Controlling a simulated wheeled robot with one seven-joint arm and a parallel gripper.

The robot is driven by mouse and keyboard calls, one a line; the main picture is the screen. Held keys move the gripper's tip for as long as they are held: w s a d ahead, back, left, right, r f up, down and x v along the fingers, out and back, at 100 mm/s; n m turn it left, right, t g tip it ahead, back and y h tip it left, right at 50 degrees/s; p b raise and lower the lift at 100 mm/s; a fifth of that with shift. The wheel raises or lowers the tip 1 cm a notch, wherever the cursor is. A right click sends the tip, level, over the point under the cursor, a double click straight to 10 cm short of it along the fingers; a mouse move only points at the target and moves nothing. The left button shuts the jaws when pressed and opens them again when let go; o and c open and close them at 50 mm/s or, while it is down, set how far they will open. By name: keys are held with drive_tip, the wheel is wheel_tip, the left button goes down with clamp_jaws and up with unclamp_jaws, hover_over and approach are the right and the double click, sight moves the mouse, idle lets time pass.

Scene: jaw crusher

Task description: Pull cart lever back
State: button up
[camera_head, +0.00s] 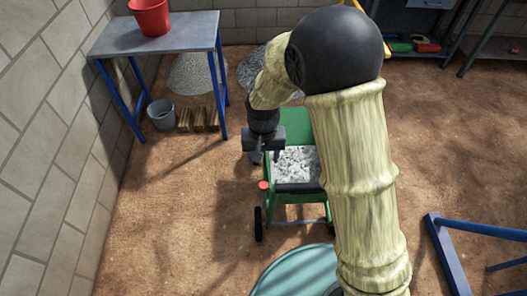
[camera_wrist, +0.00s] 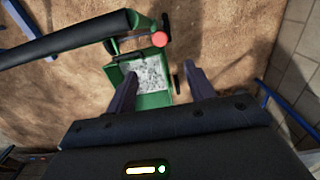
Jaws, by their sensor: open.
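The green cart (camera_head: 278,213) stands on the brown floor, with a bin of grey-white gravel (camera_head: 295,164). A red knob (camera_head: 263,185) sits at its left front corner, and a dark bar runs along the front. A long black bar (camera_wrist: 70,38) crosses the upper left there. My gripper (camera_head: 264,156) is open and empty above the cart's left side, apart from the knob. Its two fingers (camera_wrist: 162,75) show spread over the gravel bin (camera_wrist: 149,75). My arm hides the cart's right side.
A grey table (camera_head: 185,32) with a red bucket (camera_head: 150,17) stands at the back left. A grey bucket (camera_head: 161,114) is below it. Blue frame legs (camera_head: 450,262) are at the lower right, and a round teal object (camera_head: 295,273) is in front of the cart.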

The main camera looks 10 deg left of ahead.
wheel_tip(320, 180, up, 2)
drive_tip(key=shift+w, duration=0.2)
drive_tip(key=c, duration=0.5)
drive_tip(key=shift+w+d+f+m+p, duration=0.2)
drive_tip(key=shift+w+f+m+p, duration=0.15)
drive_tip(key=shift+w+p, duration=0.2)
drive_tip(key=shift+w+d+f+m+p, duration=0.15)
drive_tip(key=shift+w+f+m+p, duration=0.1)
drive_tip(key=shift+w+m+p, duration=0.3)
clamp_jaws()
drive_tip(key=w+d+f+m+g+y+p, duration=0.1)
drive_tip(key=w+d+f+m+p, duration=0.1)
drive_tip(key=w+f+m, duration=0.1)
drive_tip(key=shift+w+f+p, duration=0.35)
drive_tip(key=shift+w+f, duration=0.5)
drive_tip(key=shift+w, duration=0.35)
